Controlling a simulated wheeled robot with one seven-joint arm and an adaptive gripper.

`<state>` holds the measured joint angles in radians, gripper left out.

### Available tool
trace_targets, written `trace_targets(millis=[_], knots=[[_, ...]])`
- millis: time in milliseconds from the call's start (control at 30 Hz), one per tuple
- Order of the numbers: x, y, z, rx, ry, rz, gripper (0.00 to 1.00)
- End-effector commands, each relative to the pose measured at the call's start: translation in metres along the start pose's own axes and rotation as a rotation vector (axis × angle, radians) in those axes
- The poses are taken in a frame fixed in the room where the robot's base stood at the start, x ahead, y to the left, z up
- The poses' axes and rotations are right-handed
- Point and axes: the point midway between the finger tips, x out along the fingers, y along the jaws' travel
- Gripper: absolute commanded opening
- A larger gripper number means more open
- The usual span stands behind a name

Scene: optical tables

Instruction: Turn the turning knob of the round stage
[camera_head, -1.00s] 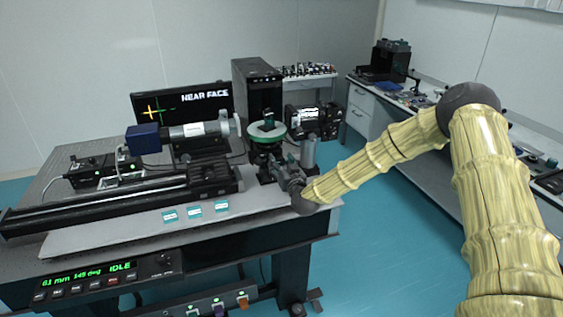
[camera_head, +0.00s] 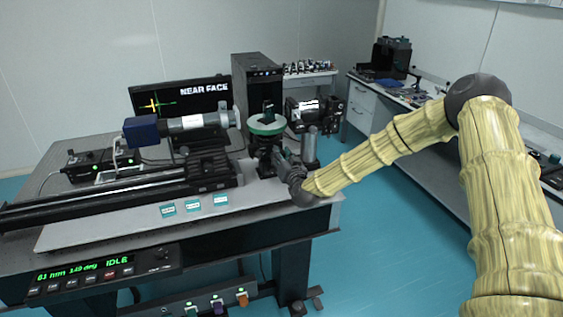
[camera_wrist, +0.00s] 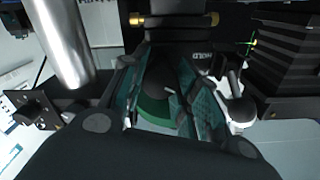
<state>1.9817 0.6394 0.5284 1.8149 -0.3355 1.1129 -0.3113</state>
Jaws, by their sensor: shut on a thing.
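The round stage (camera_head: 267,126) has a pale top with a green rim and stands on a dark mount at the right end of the near optical table. A small dark upright piece sits on its top. My gripper (camera_head: 280,158) reaches in low at the stage's front right side. In the wrist view my gripper (camera_wrist: 168,85) has its two teal-padded fingers closed around a dark knob (camera_wrist: 163,76). Part of the green rim shows below the knob. In the head view the gripper hides the knob.
A metal post (camera_head: 311,145) stands close right of the gripper. A rail (camera_head: 110,199) and a barrel with a blue end (camera_head: 190,121) lie to the left. A monitor (camera_head: 185,97) reads NEAR FACE. A control panel (camera_head: 100,272) on the front shows about 149 deg and IDLE.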

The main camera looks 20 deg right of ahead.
Motion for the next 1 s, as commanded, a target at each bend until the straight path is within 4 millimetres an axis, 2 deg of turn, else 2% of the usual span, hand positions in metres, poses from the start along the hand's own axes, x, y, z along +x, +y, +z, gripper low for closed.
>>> trace_targets(millis=[33, 333, 767, 800, 900, 1000], knots=[[0.0001, 0.0025, 0.0045, 0.025, 0.002, 0.001, 0.06], [-0.0003, 0.0024, 0.0032, 0.166, 0.0, 0.002, 0.06], [-0.0006, 0.002, 0.0009, 0.193, -0.002, 0.003, 0.06], [-0.0006, 0.002, 0.001, 0.193, -0.002, 0.003, 0.34], [-0.0004, 0.0016, 0.001, 0.193, -0.002, 0.003, 0.52], [-0.0002, 0.0008, 0.0009, 0.193, -0.001, 0.002, 0.53]])
